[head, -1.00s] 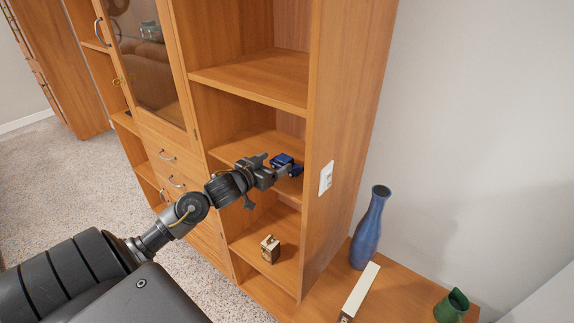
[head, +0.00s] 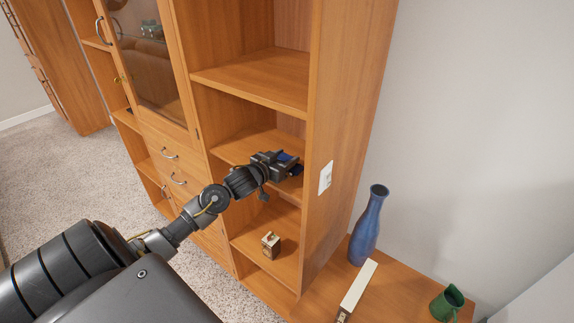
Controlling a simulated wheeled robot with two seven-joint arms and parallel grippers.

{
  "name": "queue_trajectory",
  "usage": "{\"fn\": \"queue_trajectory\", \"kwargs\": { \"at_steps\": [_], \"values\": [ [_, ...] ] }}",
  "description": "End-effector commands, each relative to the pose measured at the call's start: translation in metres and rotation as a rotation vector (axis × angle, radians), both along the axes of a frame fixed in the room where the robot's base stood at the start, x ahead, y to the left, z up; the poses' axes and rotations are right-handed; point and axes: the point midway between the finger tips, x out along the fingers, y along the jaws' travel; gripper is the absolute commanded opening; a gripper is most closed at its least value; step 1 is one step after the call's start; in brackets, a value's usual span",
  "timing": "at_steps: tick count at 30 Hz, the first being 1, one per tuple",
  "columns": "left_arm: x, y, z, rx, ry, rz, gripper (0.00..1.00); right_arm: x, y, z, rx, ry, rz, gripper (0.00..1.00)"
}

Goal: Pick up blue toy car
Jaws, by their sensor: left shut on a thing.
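The blue toy car (head: 285,157) is on the middle open shelf (head: 240,149) of the wooden cabinet, partly hidden by my gripper. My left gripper (head: 283,165) reaches in from the left at that shelf and is shut on the car. Whether the car touches the shelf cannot be told. My right gripper is not in view.
The cabinet's right side panel (head: 345,110) stands close to the right of the gripper, with a shelf above. A small box (head: 270,245) sits on the lower shelf.

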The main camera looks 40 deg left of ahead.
Motion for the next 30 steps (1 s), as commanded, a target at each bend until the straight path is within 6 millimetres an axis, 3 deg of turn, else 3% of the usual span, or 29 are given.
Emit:
{"fn": "queue_trajectory", "kwargs": {
  "at_steps": [11,18,25,30],
  "values": [
    [0.000,0.000,0.003,0.001,-0.001,0.000,0.23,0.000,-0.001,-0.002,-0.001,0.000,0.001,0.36],
    [0.000,0.000,0.033,0.004,-0.007,-0.002,0.23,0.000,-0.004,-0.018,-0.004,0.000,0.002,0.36],
    [-0.043,-0.020,0.089,0.008,-0.004,-0.004,0.23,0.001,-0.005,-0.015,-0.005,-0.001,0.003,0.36],
    [-0.080,-0.037,0.108,0.005,0.001,-0.004,0.23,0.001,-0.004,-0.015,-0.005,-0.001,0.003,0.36]
  ]
}}
